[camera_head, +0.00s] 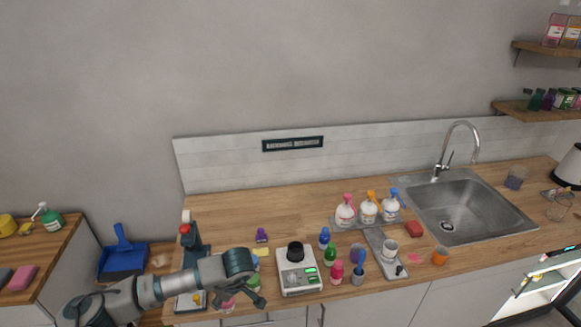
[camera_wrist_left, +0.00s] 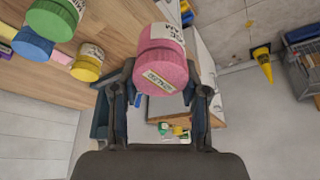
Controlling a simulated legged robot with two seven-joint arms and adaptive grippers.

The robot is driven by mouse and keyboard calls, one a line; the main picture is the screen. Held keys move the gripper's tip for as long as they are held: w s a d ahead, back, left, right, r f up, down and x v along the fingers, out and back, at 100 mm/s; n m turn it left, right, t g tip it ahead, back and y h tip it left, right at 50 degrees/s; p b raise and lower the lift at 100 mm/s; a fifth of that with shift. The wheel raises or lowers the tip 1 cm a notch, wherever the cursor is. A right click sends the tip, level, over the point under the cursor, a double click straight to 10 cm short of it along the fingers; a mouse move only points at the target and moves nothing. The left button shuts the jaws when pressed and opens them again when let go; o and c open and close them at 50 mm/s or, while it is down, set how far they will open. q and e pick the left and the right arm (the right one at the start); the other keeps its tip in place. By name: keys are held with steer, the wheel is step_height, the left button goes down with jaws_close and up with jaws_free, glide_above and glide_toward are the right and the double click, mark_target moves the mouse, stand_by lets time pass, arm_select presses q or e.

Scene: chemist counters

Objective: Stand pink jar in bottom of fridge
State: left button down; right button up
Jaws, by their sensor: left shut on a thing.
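My left gripper (camera_wrist_left: 160,92) is shut on a pink jar (camera_wrist_left: 162,62) with a pink lid and a white label; the jar sits between its two fingers in the left wrist view. In the head view my left arm comes in from the lower left, with the gripper (camera_head: 248,298) low at the counter's front edge. A pink jar (camera_head: 227,306) shows beside it there, partly hidden by the arm. A lit white compartment with shelves, which looks like the fridge (camera_head: 541,290), is at the lower right, cut off by the frame; its bottom is not clearly visible. My right gripper is not in view.
A sink (camera_head: 462,205) is at the right. A blue dustpan (camera_head: 122,258) is at the left.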

mark_target(226, 306)
arm_select(q)
steer(key=f+m, duration=0.1)
steer(key=m, duration=0.1)
steer(key=s+f+m+t+h, duration=0.1)
steer(key=m, duration=0.2)
steer(key=d+f+m+t+h, duration=0.1)
steer(key=m, duration=0.2)
steer(key=shift+s+f, duration=0.15)
steer(key=shift+s, duration=0.1)
steer(key=m, duration=0.1)
steer(key=s+m+h, duration=0.1)
steer(key=m, duration=0.1)
steer(key=d+f+m+h, duration=0.1)
steer(key=m, duration=0.1)
steer(key=shift+s+d+t, duration=0.1)
steer(key=shift+s+t, duration=0.2)
steer(key=shift+f, duration=0.1)
